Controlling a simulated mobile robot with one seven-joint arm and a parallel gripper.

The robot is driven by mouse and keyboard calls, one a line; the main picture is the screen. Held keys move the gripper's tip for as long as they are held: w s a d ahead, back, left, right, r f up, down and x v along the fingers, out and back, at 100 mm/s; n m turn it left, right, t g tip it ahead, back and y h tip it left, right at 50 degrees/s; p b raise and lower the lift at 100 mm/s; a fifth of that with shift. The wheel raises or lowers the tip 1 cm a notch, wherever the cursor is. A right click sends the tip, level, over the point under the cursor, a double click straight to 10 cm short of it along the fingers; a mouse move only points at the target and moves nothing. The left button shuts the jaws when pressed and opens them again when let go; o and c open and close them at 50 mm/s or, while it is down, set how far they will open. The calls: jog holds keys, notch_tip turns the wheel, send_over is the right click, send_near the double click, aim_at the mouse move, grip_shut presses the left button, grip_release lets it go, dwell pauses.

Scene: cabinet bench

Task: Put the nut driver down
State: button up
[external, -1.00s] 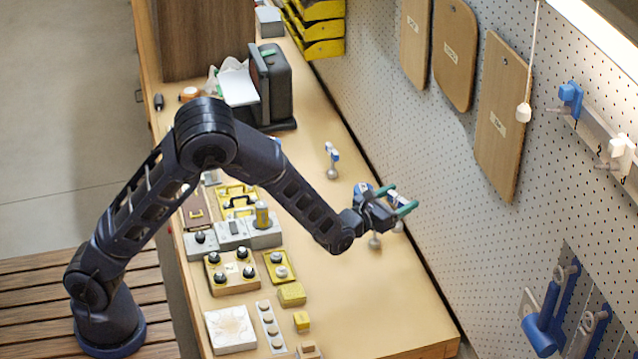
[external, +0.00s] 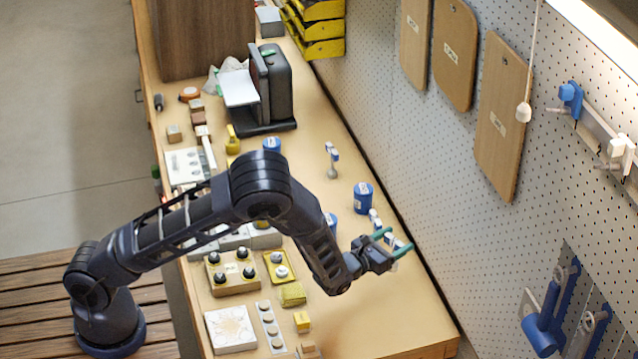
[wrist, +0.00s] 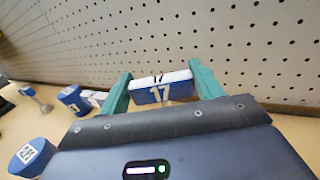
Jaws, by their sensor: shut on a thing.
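My gripper (external: 393,242) is at the right side of the bench, close to the pegboard wall. In the wrist view its two green fingers (wrist: 163,86) are closed on the sides of a blue-and-white block marked 17 (wrist: 160,92), the top of the nut driver. In the external view a little blue and white of the nut driver (external: 397,243) shows between the fingers. Its lower part is hidden, so I cannot tell whether it touches the bench top (external: 400,300).
Similar small blue-and-white tools stand behind my gripper (external: 375,219) and farther back (external: 332,155). Blue labelled cylinders (external: 363,197) stand near them. A wooden knob block (external: 233,275) and yellow pieces lie to the left. The front right of the bench is clear.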

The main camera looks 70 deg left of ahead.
aim_at(393, 251)
jog(key=shift+f, duration=1.65)
jog(key=shift+f, duration=0.1)
jog(key=o, duration=1.5)
jog(key=shift+f, duration=0.1)
